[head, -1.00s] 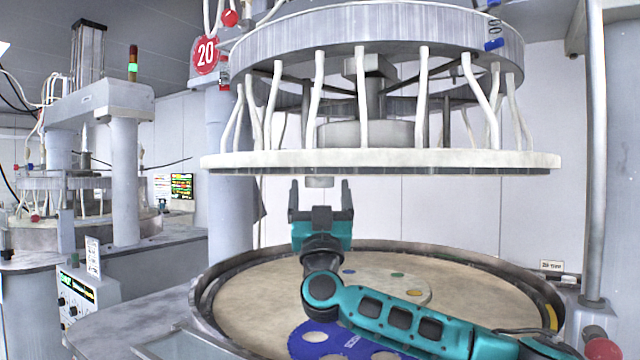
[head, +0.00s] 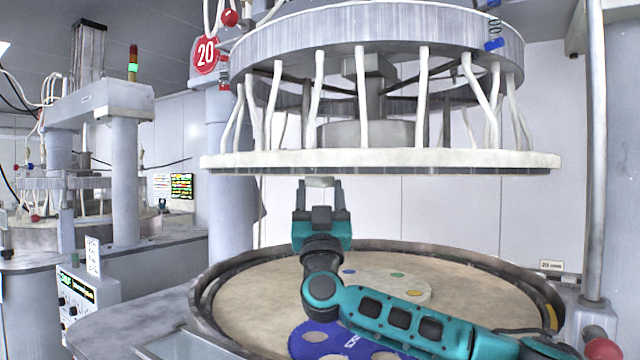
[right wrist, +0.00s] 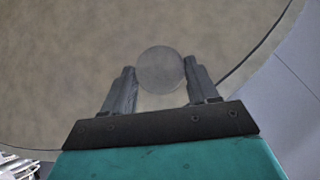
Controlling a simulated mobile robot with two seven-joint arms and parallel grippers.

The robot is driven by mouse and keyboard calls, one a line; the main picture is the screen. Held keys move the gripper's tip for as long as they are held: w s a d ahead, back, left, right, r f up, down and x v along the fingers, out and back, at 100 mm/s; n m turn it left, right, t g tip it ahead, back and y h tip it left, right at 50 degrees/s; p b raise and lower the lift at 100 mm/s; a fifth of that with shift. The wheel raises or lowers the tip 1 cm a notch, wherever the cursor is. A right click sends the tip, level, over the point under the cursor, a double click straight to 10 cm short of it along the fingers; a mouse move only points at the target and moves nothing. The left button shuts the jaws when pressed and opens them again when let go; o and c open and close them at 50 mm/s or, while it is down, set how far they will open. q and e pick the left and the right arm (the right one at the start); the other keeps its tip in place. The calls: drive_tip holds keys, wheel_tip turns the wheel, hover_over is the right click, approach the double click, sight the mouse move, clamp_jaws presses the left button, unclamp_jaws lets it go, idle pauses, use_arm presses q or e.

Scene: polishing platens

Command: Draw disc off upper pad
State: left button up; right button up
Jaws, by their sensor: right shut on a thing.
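The upper pad (head: 380,161) is the pale underside of the raised round platen. A small grey disc (head: 320,182) is right at its underside, near the front left; I cannot tell whether they touch. My right gripper (head: 319,186) points up from below, shut on the disc with one finger on each side. In the right wrist view the round, translucent grey disc (right wrist: 161,70) sits between the fingertips of the gripper (right wrist: 160,80), against the tan pad face (right wrist: 60,70). My left gripper is not in view.
White hoses (head: 423,100) hang around the upper platen. A grey post (head: 595,200) stands at right.

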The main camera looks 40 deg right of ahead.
drive_tip(key=shift+c, duration=0.5)
drive_tip(key=shift+f, duration=0.1)
drive_tip(key=shift+f, duration=1.65)
